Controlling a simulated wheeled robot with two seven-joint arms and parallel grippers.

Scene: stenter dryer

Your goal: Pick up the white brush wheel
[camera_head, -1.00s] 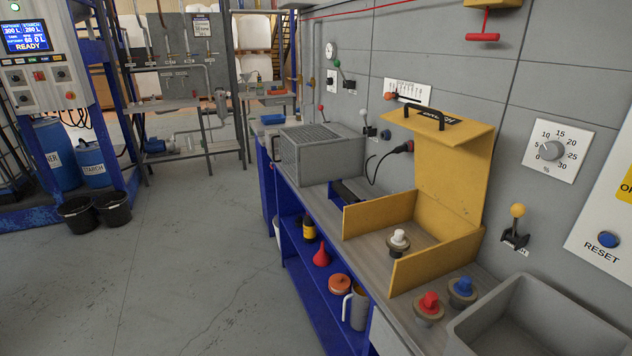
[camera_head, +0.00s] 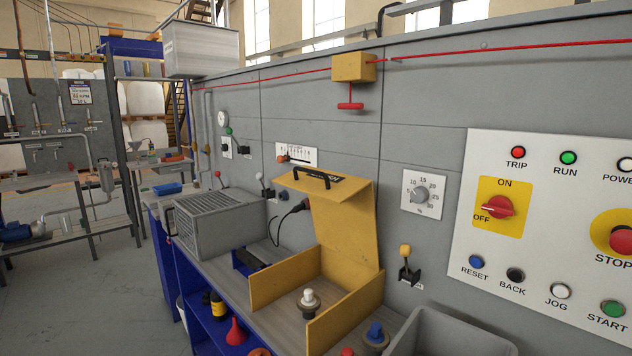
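The white brush wheel (camera_head: 308,299) stands upright on the bench, a white knob on a round brown-grey base. It sits inside the yellow box (camera_head: 275,286), whose lid (camera_head: 343,219) with a black handle is raised at the back. A blue-topped wheel (camera_head: 375,336) stands on the bench to the right of the box. The red top of another wheel (camera_head: 347,351) shows at the bottom edge. Neither of my grippers shows in the head view.
A grey sink or bin (camera_head: 440,335) stands at the right of the bench. A grey vented box (camera_head: 213,222) stands at the left. A control panel (camera_head: 550,225) with an emergency stop is on the wall at right. The floor (camera_head: 85,300) at left is clear.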

